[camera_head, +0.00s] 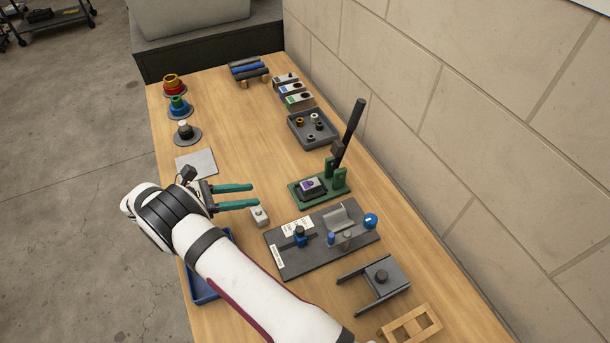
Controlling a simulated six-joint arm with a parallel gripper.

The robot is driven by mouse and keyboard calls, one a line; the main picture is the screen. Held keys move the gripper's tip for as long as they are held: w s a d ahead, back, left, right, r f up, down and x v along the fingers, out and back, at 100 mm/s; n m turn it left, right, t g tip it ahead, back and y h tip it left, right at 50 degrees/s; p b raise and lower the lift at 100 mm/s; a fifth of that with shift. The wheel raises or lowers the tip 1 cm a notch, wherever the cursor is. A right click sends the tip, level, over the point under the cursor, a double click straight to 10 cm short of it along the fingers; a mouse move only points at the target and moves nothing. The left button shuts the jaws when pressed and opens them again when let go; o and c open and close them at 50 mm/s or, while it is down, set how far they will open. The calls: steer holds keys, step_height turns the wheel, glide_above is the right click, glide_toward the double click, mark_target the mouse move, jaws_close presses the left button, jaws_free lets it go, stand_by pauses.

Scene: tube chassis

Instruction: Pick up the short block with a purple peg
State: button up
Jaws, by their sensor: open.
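A small white block with a purple patch on top (312,185) sits in a dark holder on a green fixture (299,203) with a tall black lever, right of my gripper. It is the only purple-marked thing I make out; whether the purple part is a peg is too small to tell. My gripper (256,195) has two teal fingers spread apart and pointing right, with nothing visible between them. It is apart from the purple-marked block. A small light grey block with a knob on top (260,217) stands just below the lower fingertip.
A dark fixture plate (287,266) with blue knobs lies below right. A grey tray (300,138) with several small rings and several labelled blocks (291,90) stand farther back. A blue tray (204,291) is partly behind my arm.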

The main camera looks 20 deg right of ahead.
mark_target(302, 188)
steer(key=x, duration=1.5)
steer(key=shift+d+r, duration=0.2)
steer(key=shift+r, duration=0.1)
jaws_close()
